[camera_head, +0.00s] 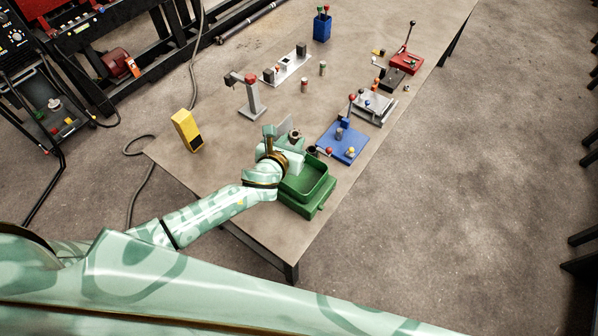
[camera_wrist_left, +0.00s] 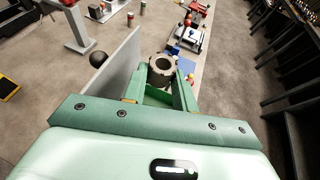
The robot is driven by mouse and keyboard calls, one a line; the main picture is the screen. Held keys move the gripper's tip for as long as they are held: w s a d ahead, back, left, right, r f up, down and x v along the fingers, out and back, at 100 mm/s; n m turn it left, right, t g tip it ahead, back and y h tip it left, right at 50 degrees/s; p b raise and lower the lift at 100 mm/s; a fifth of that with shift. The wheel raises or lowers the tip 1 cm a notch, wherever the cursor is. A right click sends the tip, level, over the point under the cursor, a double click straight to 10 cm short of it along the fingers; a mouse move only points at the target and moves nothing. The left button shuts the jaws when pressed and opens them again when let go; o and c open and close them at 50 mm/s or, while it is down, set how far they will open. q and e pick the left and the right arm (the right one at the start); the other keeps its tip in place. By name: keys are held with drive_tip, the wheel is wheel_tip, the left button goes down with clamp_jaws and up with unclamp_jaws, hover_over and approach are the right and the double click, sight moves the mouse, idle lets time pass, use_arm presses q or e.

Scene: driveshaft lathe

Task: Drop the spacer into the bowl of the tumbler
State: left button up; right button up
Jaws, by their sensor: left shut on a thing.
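My left gripper (camera_head: 289,141) is shut on the spacer (camera_wrist_left: 162,68), a dark grey ring with a round hole. The spacer shows between the fingertips in the left wrist view and also in the head view (camera_head: 296,134). The tumbler is a green box-like machine with an open bowl (camera_head: 311,190) near the front corner of the table. My left gripper is at the far left side of the bowl, partly covering it, with the spacer held above. A strip of green shows below the spacer between the fingers. My right gripper is not in view.
A blue fixture (camera_head: 343,142) stands just right of the tumbler. A grey post (camera_head: 256,102) and a yellow box (camera_head: 187,131) stand to the left. Red and grey presses line the right table edge. A blue holder (camera_head: 322,27) is at the back. The table's front left is clear.

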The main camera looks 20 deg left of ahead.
use_arm(q)
wheel_tip(320, 180, down, 7)
drive_tip(key=b, duration=0.7)
drive_tip(key=shift+d+f, duration=0.15)
drive_tip(key=shift+d, duration=0.2)
drive_tip(key=shift+s, duration=0.1)
drive_tip(key=o, duration=1.1)
drive_tip(key=p+v, duration=0.1)
drive_tip(key=v, duration=0.4)
drive_tip(key=p+v, duration=0.1)
drive_tip(key=v, duration=1)
drive_tip(key=shift+s+a+r+p, duration=0.1)
drive_tip(key=shift+a+r+p, duration=0.2)
drive_tip(key=shift+p, duration=0.1)
